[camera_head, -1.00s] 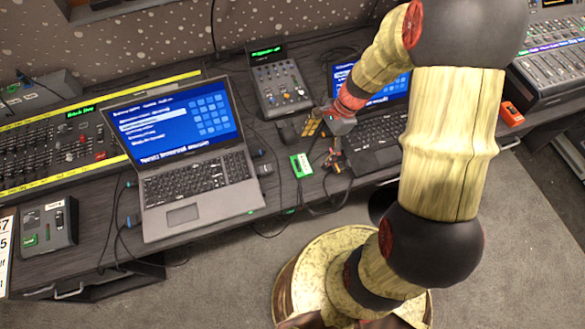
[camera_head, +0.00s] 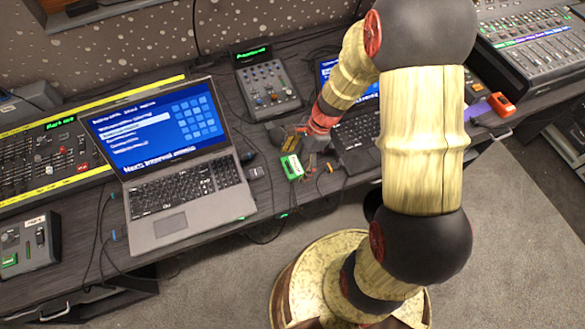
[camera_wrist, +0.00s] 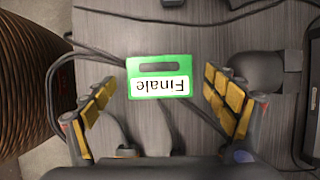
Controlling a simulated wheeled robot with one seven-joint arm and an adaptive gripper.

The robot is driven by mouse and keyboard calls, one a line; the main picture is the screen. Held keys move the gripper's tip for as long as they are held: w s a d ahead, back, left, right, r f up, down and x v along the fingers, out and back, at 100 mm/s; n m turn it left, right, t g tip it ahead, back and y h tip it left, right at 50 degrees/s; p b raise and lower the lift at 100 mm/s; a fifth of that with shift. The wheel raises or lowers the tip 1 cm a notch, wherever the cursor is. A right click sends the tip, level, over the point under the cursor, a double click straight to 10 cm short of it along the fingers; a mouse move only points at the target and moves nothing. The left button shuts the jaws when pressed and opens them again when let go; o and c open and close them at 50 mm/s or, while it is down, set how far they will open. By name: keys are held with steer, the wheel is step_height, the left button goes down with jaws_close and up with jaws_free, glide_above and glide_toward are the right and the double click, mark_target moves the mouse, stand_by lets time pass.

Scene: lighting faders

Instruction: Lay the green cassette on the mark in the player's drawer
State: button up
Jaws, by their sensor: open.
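The green cassette (camera_head: 291,167) lies on the dark desk between the two laptops. In the wrist view the green cassette (camera_wrist: 159,77) has a white label reading "Finale", upside down, and a dark slot. My gripper (camera_head: 302,147) is at the cassette, seen from the side and partly hidden by its own links. In the wrist view my gripper (camera_wrist: 160,104) is open, with one yellow-padded finger on each side of the cassette and clear gaps to both. I cannot make out the player's drawer or its mark for certain in either view.
A laptop (camera_head: 168,160) stands to the left and a second laptop (camera_head: 357,138) to the right. A small mixer (camera_head: 268,90) is behind. Cables (camera_wrist: 95,52) run across the desk near the cassette. A grey device with a green item (camera_head: 27,243) sits at the far left.

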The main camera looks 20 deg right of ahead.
steer(key=shift+r, duration=0.1)
steer(key=shift+c, duration=0.3)
steer(key=c, duration=1.3)
steer(key=shift+r, duration=0.1)
